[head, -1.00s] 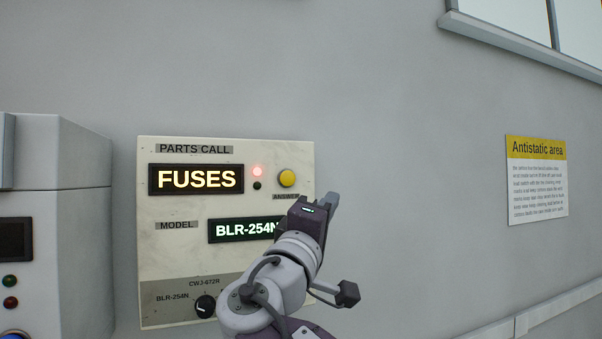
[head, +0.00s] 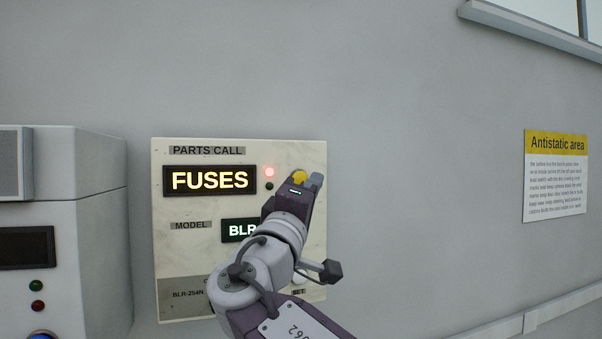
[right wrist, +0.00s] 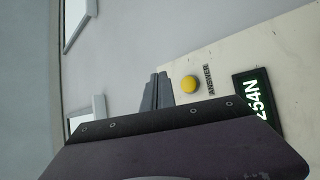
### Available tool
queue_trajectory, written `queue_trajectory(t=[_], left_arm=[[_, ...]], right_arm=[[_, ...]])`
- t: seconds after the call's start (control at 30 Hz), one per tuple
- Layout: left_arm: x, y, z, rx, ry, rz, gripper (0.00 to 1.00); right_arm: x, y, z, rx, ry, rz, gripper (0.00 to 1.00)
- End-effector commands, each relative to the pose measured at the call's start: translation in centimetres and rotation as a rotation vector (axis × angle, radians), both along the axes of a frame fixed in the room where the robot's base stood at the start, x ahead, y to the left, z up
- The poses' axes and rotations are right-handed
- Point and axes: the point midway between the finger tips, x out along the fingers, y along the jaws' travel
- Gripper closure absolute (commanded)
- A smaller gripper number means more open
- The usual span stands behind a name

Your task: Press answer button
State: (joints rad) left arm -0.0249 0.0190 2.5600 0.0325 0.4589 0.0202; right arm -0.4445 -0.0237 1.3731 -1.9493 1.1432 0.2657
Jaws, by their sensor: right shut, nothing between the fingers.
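The yellow answer button (head: 299,177) is on the upper right of the cream parts call panel (head: 205,212), and my right gripper partly covers it in the head view. The button also shows in the right wrist view (right wrist: 190,84), next to the ANSWER label (right wrist: 208,80). My right gripper (head: 316,180) is shut and empty, its fingertips just right of the button in the head view. In the right wrist view, the closed fingers (right wrist: 156,92) are beside the button, with a gap in the picture. I cannot tell whether they touch the panel. My left gripper is out of view.
The FUSES display (head: 210,180) is lit, with a glowing red lamp (head: 269,172) beside it. The model display (head: 240,230) is partly hidden by my arm. A grey cabinet (head: 95,230) stands left. The wall toward the antistatic sign (head: 556,175) is free.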

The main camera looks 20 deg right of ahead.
Motion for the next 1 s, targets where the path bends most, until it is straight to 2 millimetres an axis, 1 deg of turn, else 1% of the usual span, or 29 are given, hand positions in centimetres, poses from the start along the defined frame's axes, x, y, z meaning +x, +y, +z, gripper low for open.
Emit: queue_trajectory(t=[0.03, 0.17, 0.3, 0.4, 0.57, 1.0], left_arm=[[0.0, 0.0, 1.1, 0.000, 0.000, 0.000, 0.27], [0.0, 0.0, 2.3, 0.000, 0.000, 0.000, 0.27], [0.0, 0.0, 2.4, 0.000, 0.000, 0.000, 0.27], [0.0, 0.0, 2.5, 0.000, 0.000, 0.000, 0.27], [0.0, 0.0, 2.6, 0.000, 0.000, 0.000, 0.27], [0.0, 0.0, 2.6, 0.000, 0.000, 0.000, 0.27]], right_arm=[[0.8, -0.1, 0.6, -0.002, 0.003, -0.004, 1.00], [2.7, -0.2, 0.5, -0.003, 0.004, -0.002, 1.00], [4.3, -0.3, 0.2, -0.001, 0.001, -0.002, 1.00], [5.1, -0.3, 0.1, 0.000, 0.001, -0.001, 1.00], [5.6, -0.3, 0.0, 0.001, -0.001, 0.000, 1.00], [5.6, -0.3, 0.0, 0.001, 0.001, 0.000, 1.00]])
